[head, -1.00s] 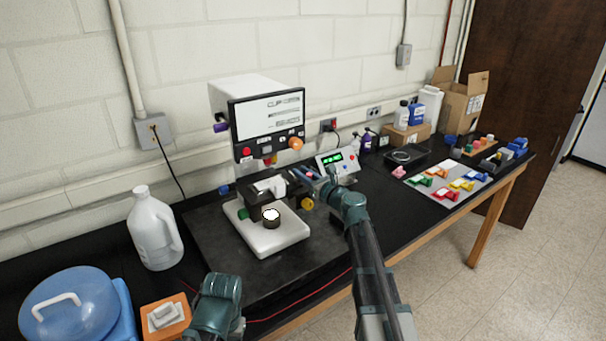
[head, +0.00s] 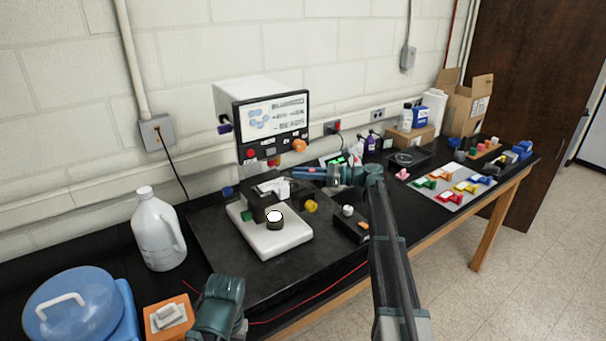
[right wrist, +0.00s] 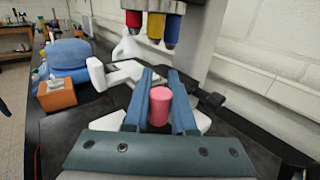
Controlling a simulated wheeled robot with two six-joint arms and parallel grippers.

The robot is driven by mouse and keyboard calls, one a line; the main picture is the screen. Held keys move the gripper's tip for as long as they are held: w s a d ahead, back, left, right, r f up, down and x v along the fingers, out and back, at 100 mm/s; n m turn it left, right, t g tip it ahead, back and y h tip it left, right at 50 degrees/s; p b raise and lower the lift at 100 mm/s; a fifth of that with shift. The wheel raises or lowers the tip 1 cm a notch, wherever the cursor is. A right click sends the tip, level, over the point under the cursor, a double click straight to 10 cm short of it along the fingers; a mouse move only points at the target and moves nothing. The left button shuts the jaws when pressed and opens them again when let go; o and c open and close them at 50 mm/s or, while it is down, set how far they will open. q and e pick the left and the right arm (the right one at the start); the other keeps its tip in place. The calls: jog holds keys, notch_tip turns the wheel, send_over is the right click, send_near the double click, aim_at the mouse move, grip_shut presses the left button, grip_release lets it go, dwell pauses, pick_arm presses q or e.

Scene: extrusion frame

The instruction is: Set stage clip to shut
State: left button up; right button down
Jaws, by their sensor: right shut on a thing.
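The stage device stands on a white base (head: 290,236), with a dark block and a white-and-grey piece (head: 270,186) on top. I cannot tell for certain which part is the stage clip. My right gripper (head: 293,172) reaches in from the right, just above and behind the stage. In the right wrist view, its blue fingers (right wrist: 160,100) are shut on a pink-red cylindrical knob (right wrist: 160,106). The knob is hidden in the head view. White parts of the stage show beside and under the fingers. My left gripper is out of view; only part of that arm shows.
A machine with a screen (head: 272,116) stands above the stage, its red, yellow and blue ends (right wrist: 154,26) hanging close over my right gripper. A white jug (head: 158,228) and blue container (head: 75,300) stand left. A dark box (head: 350,222) sits right of the stage.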

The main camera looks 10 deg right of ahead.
jog(key=shift+w+a+n+g, duration=0.15)
jog(key=shift+n+g, duration=0.35)
jog(key=shift+g, duration=0.3)
jog(key=shift+g+y, duration=0.3)
jog(key=c, duration=0.7)
grip_release()
jog(key=v, duration=1.4)
jog(key=shift+a, duration=0.1)
